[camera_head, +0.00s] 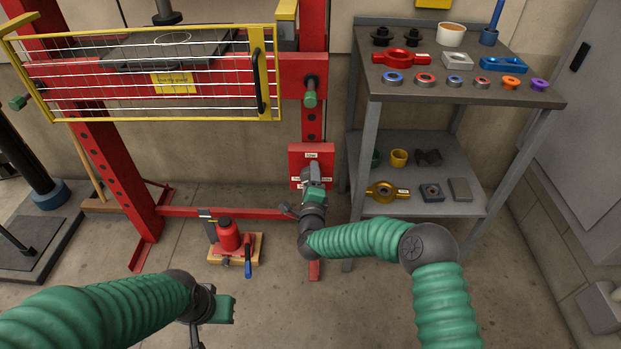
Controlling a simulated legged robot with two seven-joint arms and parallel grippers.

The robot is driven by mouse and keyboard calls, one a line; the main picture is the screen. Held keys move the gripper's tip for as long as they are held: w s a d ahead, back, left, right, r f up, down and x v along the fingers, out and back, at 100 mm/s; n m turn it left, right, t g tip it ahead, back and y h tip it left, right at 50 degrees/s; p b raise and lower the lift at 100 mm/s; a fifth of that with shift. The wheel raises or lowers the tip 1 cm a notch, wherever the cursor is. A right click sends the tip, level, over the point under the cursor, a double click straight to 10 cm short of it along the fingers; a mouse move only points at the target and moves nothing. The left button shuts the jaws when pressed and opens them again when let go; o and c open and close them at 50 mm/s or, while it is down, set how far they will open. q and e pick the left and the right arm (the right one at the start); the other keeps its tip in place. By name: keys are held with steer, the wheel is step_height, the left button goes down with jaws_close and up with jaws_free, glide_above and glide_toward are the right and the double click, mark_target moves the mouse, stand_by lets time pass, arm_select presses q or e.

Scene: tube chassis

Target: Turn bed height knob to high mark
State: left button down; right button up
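A red panel (325,153) with small white labels is on the lower part of the red press post. One label (312,155) shows at its top edge, and its text is too small to read. My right gripper (312,174) is in front of the middle of this panel, pointing at it. It hides the panel's centre, so the knob and its setting cannot be made out. I cannot tell whether its fingers are open or shut, or touch the knob. My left gripper (213,322) is low at the front, away from the panel; its fingers are not clear.
A grey shelf table (450,92) with rings, bushings and other parts stands right of the panel. A yellow-framed mesh guard (150,75) is at upper left. Open floor lies between my arms.

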steer(key=shift+s+f, duration=0.15)
steer(key=shift+f, duration=0.4)
steer(key=o, duration=1.2)
steer(key=shift+c, duration=0.2)
steer(key=shift+o, duration=0.8)
steer(key=shift+r, duration=0.25)
steer(key=s+r+p, duration=0.1)
steer(key=s+p, duration=0.5)
steer(key=s, duration=1)
steer(key=shift+s+p, duration=0.3)
steer(key=shift+p, duration=0.05)
steer(key=shift+d, duration=0.1)
